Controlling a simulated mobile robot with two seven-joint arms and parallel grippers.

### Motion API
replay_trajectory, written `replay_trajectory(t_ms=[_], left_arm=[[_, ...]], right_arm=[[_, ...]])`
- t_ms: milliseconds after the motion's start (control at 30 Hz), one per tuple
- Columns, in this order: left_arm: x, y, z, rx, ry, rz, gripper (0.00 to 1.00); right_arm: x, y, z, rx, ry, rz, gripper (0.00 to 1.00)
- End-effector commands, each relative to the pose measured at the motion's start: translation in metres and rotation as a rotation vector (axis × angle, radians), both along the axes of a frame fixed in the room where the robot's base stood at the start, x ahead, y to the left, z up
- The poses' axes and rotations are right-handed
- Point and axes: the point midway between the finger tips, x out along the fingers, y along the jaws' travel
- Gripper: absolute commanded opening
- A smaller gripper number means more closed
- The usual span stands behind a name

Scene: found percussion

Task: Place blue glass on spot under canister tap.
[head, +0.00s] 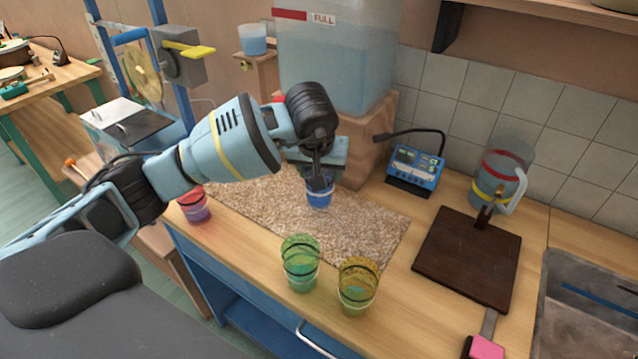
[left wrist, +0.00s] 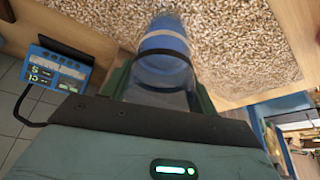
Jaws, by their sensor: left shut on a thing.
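The blue glass (head: 319,194) is in my left gripper (head: 320,180), in front of the canister's wooden stand. The left wrist view shows the glass (left wrist: 165,58) between the two fingers (left wrist: 163,90), with a dark band around it and the speckled mat beyond. I cannot tell whether its base touches the mat. The large clear canister (head: 330,65), labelled FULL, holds pale blue liquid and stands on the wooden block (head: 372,140). My left arm covers the canister's lower front, so the tap and the spot under it are not clearly visible. My right gripper is out of view.
The speckled mat (head: 370,232) lies on the wooden counter. Green (head: 300,264), yellow (head: 358,286) and red-purple (head: 194,204) glasses stand along its front side. A blue meter (head: 413,168), a dark board (head: 468,255), a jug (head: 498,178) and a sink (head: 585,300) are to the right.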

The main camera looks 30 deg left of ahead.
Motion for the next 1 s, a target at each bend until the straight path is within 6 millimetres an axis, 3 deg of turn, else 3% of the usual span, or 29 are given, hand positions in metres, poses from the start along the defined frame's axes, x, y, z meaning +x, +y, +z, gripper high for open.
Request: replay_trajectory(t_ms=[133, 400, 833, 867, 1000], left_arm=[[0.000, 0.000, -0.004, 0.000, 0.000, 0.000, 0.29], [0.000, -0.001, -0.035, -0.002, -0.001, -0.001, 0.29], [0.000, 0.000, -0.041, 0.001, -0.001, -0.001, 0.29], [0.000, 0.000, -0.041, 0.000, 0.000, -0.001, 0.63], [0.000, 0.000, -0.040, 0.000, 0.000, -0.001, 0.81]], right_arm=[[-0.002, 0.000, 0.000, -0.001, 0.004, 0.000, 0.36], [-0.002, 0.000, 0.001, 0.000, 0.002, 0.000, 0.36], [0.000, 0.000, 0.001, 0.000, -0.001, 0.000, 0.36], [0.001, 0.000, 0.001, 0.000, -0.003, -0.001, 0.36], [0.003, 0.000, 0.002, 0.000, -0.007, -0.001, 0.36]])
